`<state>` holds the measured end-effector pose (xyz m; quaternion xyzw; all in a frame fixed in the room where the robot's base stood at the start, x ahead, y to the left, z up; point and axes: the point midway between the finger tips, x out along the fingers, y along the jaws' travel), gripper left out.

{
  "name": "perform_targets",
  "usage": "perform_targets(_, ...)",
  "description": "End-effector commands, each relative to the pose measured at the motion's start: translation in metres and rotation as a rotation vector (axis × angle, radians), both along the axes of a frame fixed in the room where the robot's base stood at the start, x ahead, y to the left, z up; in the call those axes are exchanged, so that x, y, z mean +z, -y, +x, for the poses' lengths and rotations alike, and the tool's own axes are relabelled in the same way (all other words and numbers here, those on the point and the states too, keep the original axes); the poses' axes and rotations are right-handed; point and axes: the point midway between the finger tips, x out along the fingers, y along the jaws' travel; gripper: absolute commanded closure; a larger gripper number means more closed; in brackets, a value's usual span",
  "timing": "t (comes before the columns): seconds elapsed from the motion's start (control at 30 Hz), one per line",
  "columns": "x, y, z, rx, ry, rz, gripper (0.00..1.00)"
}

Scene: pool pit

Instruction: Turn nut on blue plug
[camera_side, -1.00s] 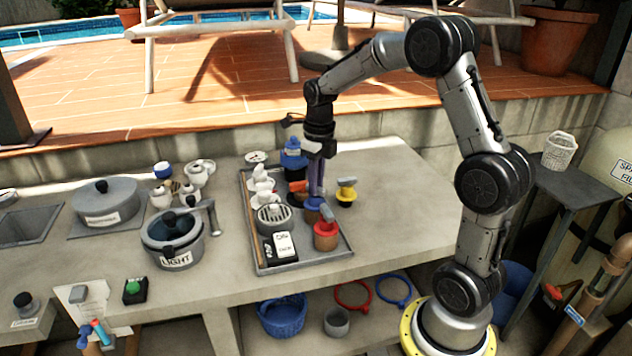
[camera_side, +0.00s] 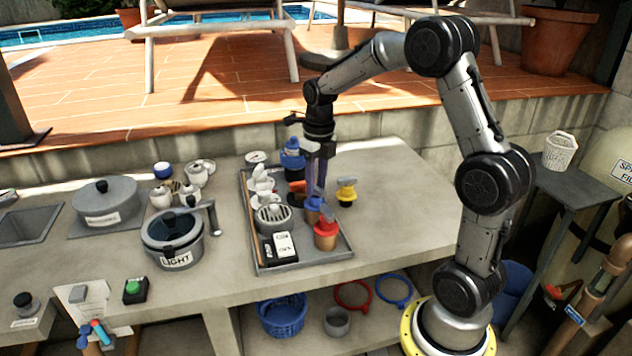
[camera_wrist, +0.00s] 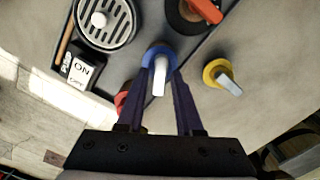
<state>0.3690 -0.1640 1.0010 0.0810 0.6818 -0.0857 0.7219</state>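The blue plug (camera_side: 312,208) stands in the grey tray (camera_side: 345,262). In the wrist view the blue plug (camera_wrist: 165,48) has a blue round collar and a pale grey bar-shaped nut (camera_wrist: 160,76) on top. My gripper (camera_side: 316,190) points down at it. In the wrist view my gripper (camera_wrist: 162,70) has its two dark purple fingers apart, one on each side of the nut. Slim gaps seem to show between nut and fingers; contact at the tips cannot be told. The fingers hide part of the plug in the side view.
A red plug (camera_side: 326,236) stands just in front of the blue one. A yellow plug (camera_side: 346,192) is to the right. A round grate (camera_side: 273,218), an ON/OFF switch (camera_side: 284,244) and a blue bottle (camera_side: 292,158) are close by. The counter at right is clear.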

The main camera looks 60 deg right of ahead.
Motion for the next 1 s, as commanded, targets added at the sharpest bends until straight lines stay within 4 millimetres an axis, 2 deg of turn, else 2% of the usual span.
perform_targets(0.03, 0.000, 0.000, 0.000, 0.000, 0.000, 0.000, 0.54)
perform_targets(0.07, 0.000, 0.000, 0.000, 0.000, 0.000, 0.000, 0.50)
perform_targets(0.33, 0.000, 0.000, 0.000, 0.000, 0.000, 0.000, 0.50)
perform_targets(0.47, 0.007, 0.000, 0.000, 0.001, 0.003, -0.001, 0.50)
perform_targets(0.63, 0.033, 0.000, -0.001, 0.000, 0.005, -0.002, 0.50)
perform_targets(1.0, 0.111, -0.001, -0.005, 0.000, 0.004, -0.002, 0.50)
